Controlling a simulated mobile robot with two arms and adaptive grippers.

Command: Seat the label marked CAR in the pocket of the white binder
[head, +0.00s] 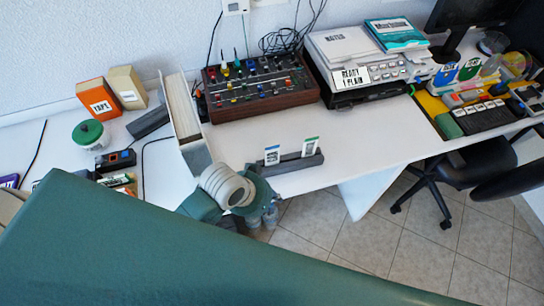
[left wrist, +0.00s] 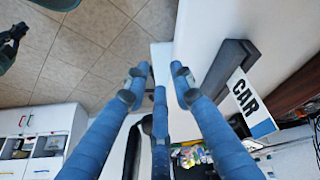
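The label marked CAR (left wrist: 243,97), white with a blue edge, stands in a dark slotted holder (left wrist: 236,62) in the left wrist view. In the head view the holder (head: 290,166) lies at the desk's front edge with two labels; the blue-topped left one (head: 272,156) matches CAR, though its print is too small to read. My left gripper (head: 263,218) is just left of and in front of the holder. Its fingers (left wrist: 158,78) are spread, empty and apart from the label. The white binder (head: 182,108) stands upright behind it; its pocket cannot be made out.
A green-topped label (head: 310,147) shares the holder. A knobbed console (head: 262,88) and a printer (head: 355,70) stand behind. Boxes (head: 98,98) and a green-lidded jar (head: 90,135) are left of the binder. The desk (head: 370,130) right of the holder is clear.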

